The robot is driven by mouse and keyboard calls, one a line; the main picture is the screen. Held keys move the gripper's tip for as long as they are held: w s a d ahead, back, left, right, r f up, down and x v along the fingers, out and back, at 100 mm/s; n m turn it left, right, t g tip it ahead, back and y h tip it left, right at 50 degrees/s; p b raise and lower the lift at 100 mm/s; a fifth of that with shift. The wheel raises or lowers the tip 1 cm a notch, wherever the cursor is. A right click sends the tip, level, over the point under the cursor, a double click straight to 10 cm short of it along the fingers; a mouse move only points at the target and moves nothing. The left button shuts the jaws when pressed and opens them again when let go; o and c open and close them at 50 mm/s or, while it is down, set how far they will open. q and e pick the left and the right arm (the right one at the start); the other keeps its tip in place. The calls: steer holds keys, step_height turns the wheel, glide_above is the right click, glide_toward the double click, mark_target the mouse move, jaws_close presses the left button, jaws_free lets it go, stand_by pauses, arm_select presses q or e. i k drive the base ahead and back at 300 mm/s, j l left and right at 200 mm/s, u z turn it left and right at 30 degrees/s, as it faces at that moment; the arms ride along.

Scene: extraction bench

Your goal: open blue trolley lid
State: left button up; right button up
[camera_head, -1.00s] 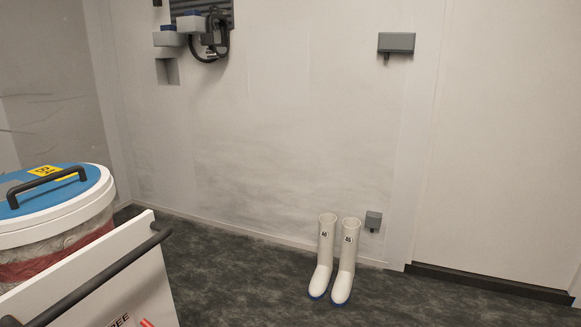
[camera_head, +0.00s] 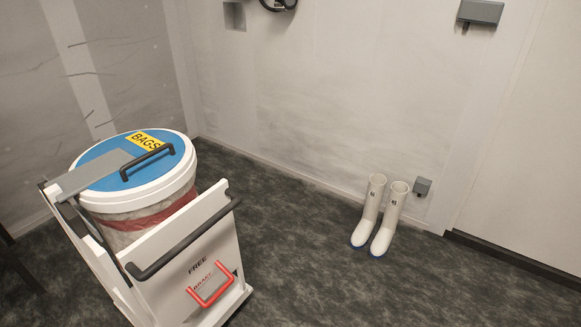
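The trolley (camera_head: 221,240) stands at the left of the head view, a white frame holding a round bin. Its blue lid (camera_head: 98,164) has a white rim, a yellow "BAGS" label and a black lid handle (camera_head: 147,162). The lid lies flat and shut on the bin. A grey plate (camera_head: 95,174) reaches over the lid's left part. A black push bar (camera_head: 186,240) and a red brake handle (camera_head: 211,288) are on the trolley's near side. Neither of my grippers is in view.
A pair of white boots (camera_head: 381,216) stands on the floor by the back wall. Small grey boxes are on the wall, one (camera_head: 422,187) low beside the boots. The dark floor (camera_head: 330,285) between the trolley and the boots is clear.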

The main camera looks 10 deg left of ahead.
mark_target(139, 162)
steer(key=u, duration=1)
